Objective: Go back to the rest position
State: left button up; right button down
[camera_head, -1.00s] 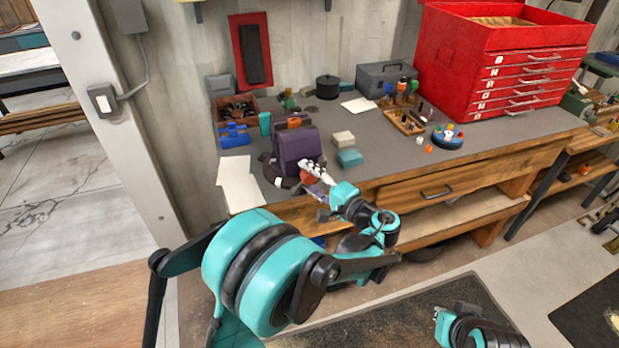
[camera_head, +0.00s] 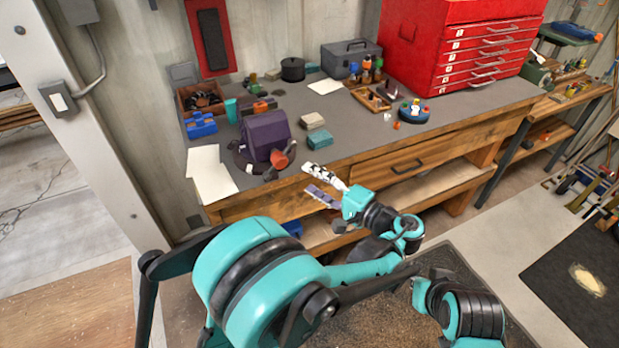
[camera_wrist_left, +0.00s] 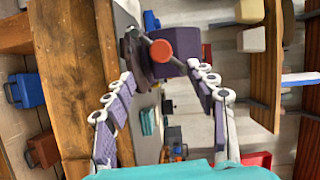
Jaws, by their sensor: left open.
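My left gripper (camera_head: 322,187) is open and empty in front of the workbench's front edge in the head view. Its two fingers also show spread apart in the left wrist view (camera_wrist_left: 165,108), with the purple box-shaped object (camera_wrist_left: 182,52) and its round orange end (camera_wrist_left: 161,50) beyond them. In the head view the purple object (camera_head: 265,135) stands on the bench, with the orange part (camera_head: 279,160) at its front right, apart from the gripper. Part of my right arm shows at the bottom right of the head view; its gripper is not visible.
Open floor lies in front.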

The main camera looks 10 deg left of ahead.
dwell(0.3)
pick_arm(q)
jog(key=s+a+f+g+h, duration=0.35)
jog(key=s+a+h, duration=0.3)
jog(key=a, duration=0.55)
jog(key=s+f+n+h, duration=0.2)
jog(key=s+n+h, duration=0.1)
jog(key=s, duration=0.3)
jog(key=s+d+f+n+t+h, duration=0.1)
jog(key=s+f+n+h, duration=0.1)
jog(key=s+h, duration=0.3)
jog(key=shift+s+d+f+n, duration=0.2)
jog(key=shift+s+d+n, duration=0.15)
jog(key=shift+s, duration=0.45)
